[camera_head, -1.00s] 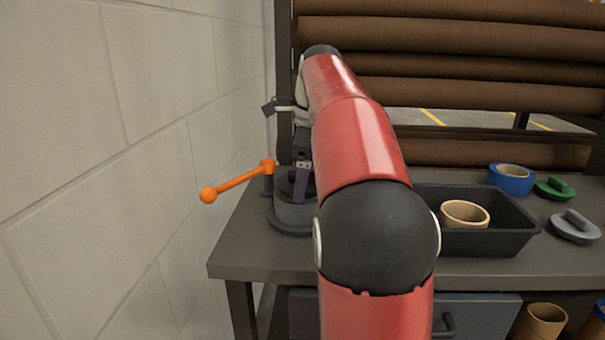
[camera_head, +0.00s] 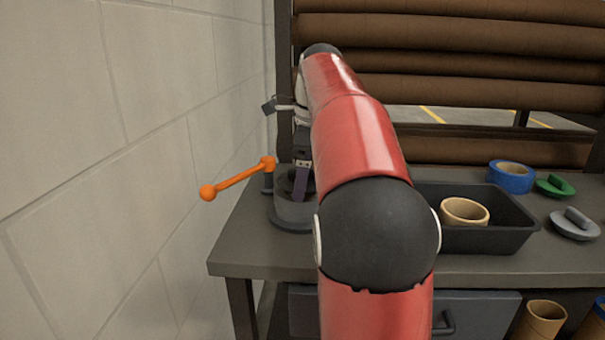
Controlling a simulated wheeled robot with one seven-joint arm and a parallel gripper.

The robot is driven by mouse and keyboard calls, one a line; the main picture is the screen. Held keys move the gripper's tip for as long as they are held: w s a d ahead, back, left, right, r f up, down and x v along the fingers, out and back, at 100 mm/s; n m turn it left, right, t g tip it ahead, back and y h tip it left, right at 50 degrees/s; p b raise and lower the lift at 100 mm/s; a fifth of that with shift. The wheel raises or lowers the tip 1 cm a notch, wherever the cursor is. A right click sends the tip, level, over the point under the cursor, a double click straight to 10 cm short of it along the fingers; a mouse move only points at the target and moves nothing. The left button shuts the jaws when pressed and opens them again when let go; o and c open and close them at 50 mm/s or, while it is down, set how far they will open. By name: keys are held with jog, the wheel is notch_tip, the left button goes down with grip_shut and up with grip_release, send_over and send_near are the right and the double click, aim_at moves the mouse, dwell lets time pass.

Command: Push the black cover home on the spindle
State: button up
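My gripper (camera_head: 302,182) points down over the dark spindle base (camera_head: 290,217) at the left end of the bench. Only one dark finger shows clearly; my red arm hides the rest, so its opening cannot be seen. A black cover (camera_head: 286,180) appears at the top of the spindle, beside the finger, partly hidden by my arm. I cannot tell how far down it sits or whether the gripper touches it. An orange lever (camera_head: 238,179) with a ball end sticks out to the left from a dark post by the spindle.
A block wall (camera_head: 130,170) stands close on the left. A black tray (camera_head: 500,237) holding a cardboard ring (camera_head: 464,212) is right of my arm. Blue tape (camera_head: 511,177), a green cover (camera_head: 555,186) and a grey cover (camera_head: 575,223) lie further right. Brown rolls (camera_head: 450,65) are racked behind.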

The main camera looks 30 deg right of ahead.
jog(key=shift+f, duration=0.4)
dwell(0.5)
jog(key=o, duration=0.6)
jog(key=shift+o, duration=0.4)
jog(key=shift+f, duration=0.1)
jog(key=shift+r, duration=3.8)
